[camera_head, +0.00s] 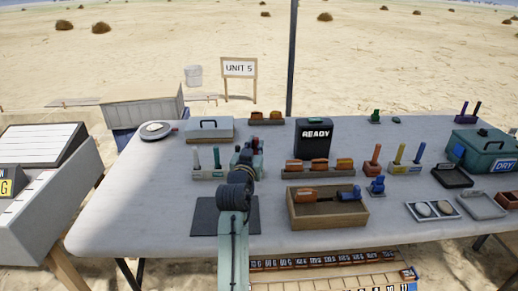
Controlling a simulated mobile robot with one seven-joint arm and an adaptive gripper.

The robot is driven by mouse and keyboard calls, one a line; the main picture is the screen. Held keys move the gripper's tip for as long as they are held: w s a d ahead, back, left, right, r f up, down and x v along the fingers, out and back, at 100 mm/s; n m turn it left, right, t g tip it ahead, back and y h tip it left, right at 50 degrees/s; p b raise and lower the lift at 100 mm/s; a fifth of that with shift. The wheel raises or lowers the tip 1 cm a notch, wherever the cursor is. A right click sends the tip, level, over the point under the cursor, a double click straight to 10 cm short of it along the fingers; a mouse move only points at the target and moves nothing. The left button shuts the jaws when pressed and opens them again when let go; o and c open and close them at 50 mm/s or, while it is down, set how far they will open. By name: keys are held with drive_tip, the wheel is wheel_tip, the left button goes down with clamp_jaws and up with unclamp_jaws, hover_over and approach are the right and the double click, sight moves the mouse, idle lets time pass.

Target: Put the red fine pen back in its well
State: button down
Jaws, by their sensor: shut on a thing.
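My gripper (248,157) is over the middle-left of the table, at the end of my arm, which reaches away from the camera. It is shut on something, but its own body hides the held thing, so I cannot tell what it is. I cannot make out the red fine pen for certain. Another pale holder (406,169) with a yellow and a blue upright piece stands to the right. A red-brown upright piece (375,154) on a block stands beside it.
A wooden tray (327,219) with orange and blue tools lies right of my arm. A dark mat (205,217) lies under my arm. A READY case (314,136) and a grey box (209,130) stand behind. A green DRY box (484,150) stands right.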

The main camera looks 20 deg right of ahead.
drive_tip(key=shift+w+d+f+p, duration=0.25)
drive_tip(key=shift+w+d+f, duration=0.05)
drive_tip(key=shift+f, duration=0.3)
drive_tip(key=shift+w+d+f+p, duration=0.2)
drive_tip(key=shift+w+d+f, duration=0.05)
drive_tip(key=shift+f, duration=0.4)
drive_tip(key=shift+w+d+f+p, duration=0.25)
drive_tip(key=shift+w+d+f, duration=0.05)
drive_tip(key=shift+f, duration=0.3)
drive_tip(key=shift+f, duration=0.15)
drive_tip(key=c, duration=1.6)
unclamp_jaws()
drive_tip(key=shift+r, duration=0.25)
drive_tip(key=b+v, duration=0.1)
drive_tip(key=v, duration=0.4)
drive_tip(key=b+v, duration=0.1)
drive_tip(key=v, duration=0.4)
drive_tip(key=shift+s+a+f+b, duration=0.25)
drive_tip(key=shift+s+b, duration=0.05)
drive_tip(key=shift+b, duration=0.1)
drive_tip(key=shift+s+a+r, duration=0.1)
drive_tip(key=shift+s+a, duration=0.2)
drive_tip(key=shift+s, duration=0.25)
